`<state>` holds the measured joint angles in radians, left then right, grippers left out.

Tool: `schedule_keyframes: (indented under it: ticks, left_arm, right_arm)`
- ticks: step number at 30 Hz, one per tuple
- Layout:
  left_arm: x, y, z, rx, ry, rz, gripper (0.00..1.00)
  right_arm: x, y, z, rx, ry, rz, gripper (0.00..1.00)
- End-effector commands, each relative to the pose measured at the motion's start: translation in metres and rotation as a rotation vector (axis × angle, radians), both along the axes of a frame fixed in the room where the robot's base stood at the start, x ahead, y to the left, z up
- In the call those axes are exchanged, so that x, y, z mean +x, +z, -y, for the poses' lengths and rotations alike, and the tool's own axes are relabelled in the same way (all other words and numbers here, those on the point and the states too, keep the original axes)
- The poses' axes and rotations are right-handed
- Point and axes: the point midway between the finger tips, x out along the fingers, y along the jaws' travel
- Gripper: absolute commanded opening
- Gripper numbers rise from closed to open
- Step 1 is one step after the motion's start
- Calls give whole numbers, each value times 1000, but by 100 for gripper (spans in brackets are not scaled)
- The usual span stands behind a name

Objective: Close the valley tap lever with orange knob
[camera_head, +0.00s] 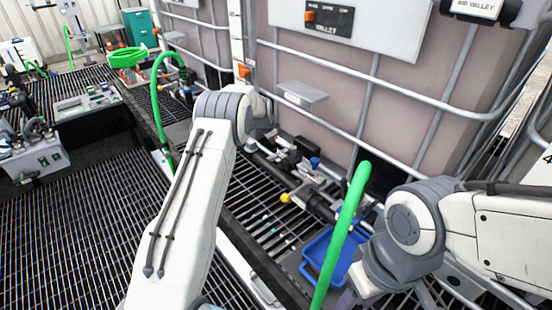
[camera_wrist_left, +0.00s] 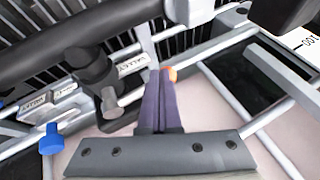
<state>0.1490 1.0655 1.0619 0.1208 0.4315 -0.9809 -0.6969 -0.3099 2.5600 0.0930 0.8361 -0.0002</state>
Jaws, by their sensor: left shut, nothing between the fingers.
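A small orange knob (camera_wrist_left: 172,74) shows in the left wrist view, right at the tips of my left gripper's fingers and partly covered by them. I cannot tell if they touch. My left gripper (camera_wrist_left: 164,82) is shut and empty, its purple fingers together. The lever under the knob is mostly hidden. Plates marked VALLEY (camera_wrist_left: 132,65) sit on the pipework beside it. In the head view my left arm reaches to the pipework at the tank's foot, and its fingertips are not clear. My right arm is at the lower right; its gripper is mostly hidden.
A blue knob (camera_wrist_left: 50,140) is on the pipework left of my left fingers. A yellow knob (camera_head: 285,198) sits on the near pipe. The caged tank (camera_head: 330,110) blocks the back.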

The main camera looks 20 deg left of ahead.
Motion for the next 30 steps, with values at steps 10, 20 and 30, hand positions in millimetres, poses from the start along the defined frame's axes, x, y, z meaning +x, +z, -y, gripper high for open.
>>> schedule_keyframes:
  ticks: [10, 20, 30]
  left_arm:
    - [11, -1, 16, 0, -123, 2, 0]
    - [15, 2, 22, 0, -153, 6, 0]
    - [15, 3, 24, -1, -154, 12, 0]
  right_arm:
    - [0, -18, 0, 0, 0, 0, 50]
    - [0, -20, 0, 0, 0, 0, 50]
    - [0, -21, 0, 0, 0, 0, 50]
